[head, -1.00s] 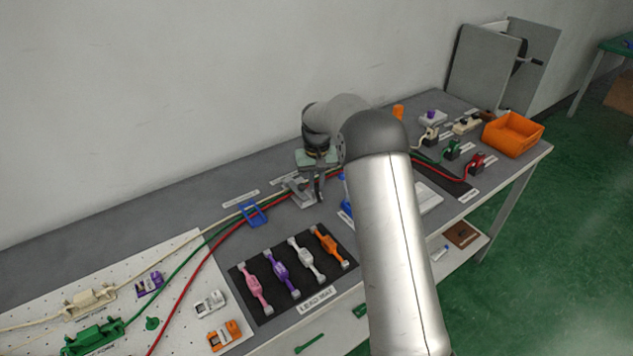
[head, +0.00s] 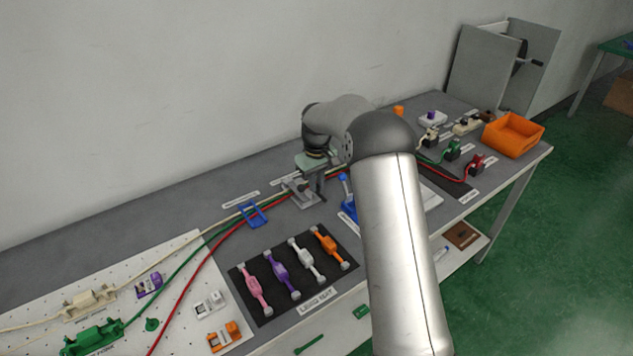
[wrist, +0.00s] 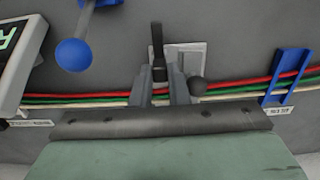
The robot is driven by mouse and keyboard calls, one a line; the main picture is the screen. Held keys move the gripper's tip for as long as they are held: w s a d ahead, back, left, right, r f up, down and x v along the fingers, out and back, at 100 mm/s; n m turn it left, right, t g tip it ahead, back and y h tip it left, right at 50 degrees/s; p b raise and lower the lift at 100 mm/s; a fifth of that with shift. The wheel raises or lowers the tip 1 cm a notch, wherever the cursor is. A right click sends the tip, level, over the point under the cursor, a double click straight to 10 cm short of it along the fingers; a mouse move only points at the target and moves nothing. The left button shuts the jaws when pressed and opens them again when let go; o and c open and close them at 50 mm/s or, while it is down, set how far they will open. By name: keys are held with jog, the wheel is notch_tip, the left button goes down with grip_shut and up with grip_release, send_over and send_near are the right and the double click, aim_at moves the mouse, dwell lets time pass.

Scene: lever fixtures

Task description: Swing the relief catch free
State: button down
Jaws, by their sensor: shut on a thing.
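A grey lever fixture (head: 299,193) stands on the bench near the wall, with my gripper (head: 320,190) over it. In the wrist view, my gripper (wrist: 162,88) has its two grey fingers shut on a dark upright lever (wrist: 157,42) of this fixture, in front of its light grey plate (wrist: 188,56). A dark ball knob (wrist: 196,86) shows just right of the fingers. I cannot read any label that names the relief catch. The fingers and my gripper body hide the lower part of the lever.
A blue lever with a ball (wrist: 74,54) stands close by, also in the head view (head: 346,190). A blue bracket (head: 253,213) sits on the other side. Red, green and cream cables (wrist: 230,91) run past the fixture. A dark mat (head: 263,313) with several coloured links lies in front.

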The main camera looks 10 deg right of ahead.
jog(key=c, duration=1.4)
grip_release()
notch_tip(320, 180, up, 18)
jog(key=shift+f, duration=0.25)
jog(key=s+a+r+m, duration=0.1)
jog(key=s+r+m, duration=0.1)
jog(key=s, duration=1.6)
jog(key=s+f+m, duration=0.1)
jog(key=s+f, duration=0.3)
jog(key=s, duration=0.8)
jog(key=s+f+m, duration=0.1)
jog(key=s+f, duration=0.4)
jog(key=s, duration=0.7)
jog(key=shift+s+d, duration=0.15)
jog(key=shift+d, duration=0.05)
